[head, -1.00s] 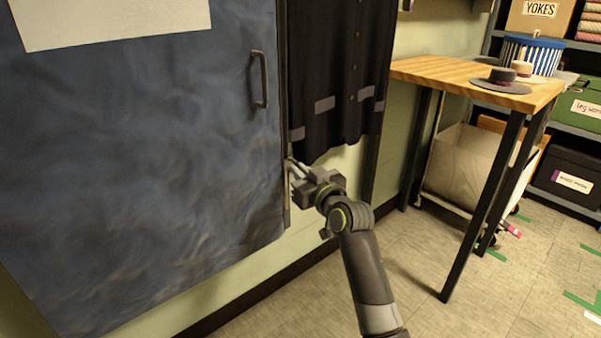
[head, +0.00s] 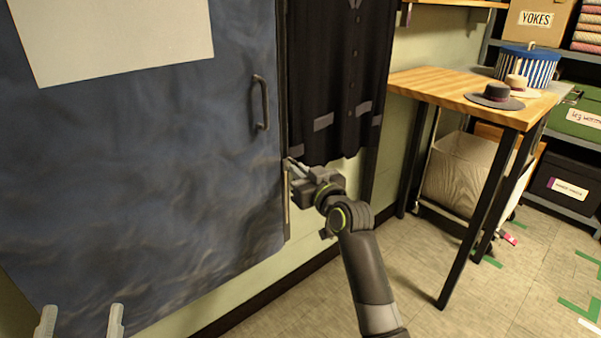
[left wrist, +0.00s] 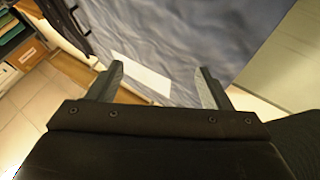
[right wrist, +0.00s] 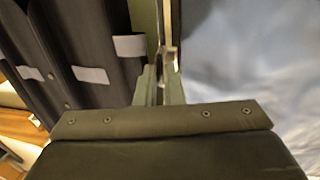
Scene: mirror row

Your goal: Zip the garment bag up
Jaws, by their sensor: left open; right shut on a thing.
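The blue garment bag (head: 150,170) hangs on the wall, its panel filling the left of the head view, with a dark handle (head: 261,102) near its right edge. A dark buttoned garment (head: 335,80) shows beside that edge. My right gripper (head: 290,166) is at the edge, below the handle. In the right wrist view its fingers (right wrist: 160,85) are shut on a small metal piece (right wrist: 167,58), apparently the zip pull; the fingers partly hide it. A pale strip runs along the edge below. My left gripper (head: 80,320) is open and empty, low in front of the bag.
A wooden table (head: 440,85) with hats (head: 495,97) and a striped box (head: 528,66) stands to the right. A pale bin (head: 458,170) is under it. Shelves with boxes stand at the far right. The floor in front of the table is clear.

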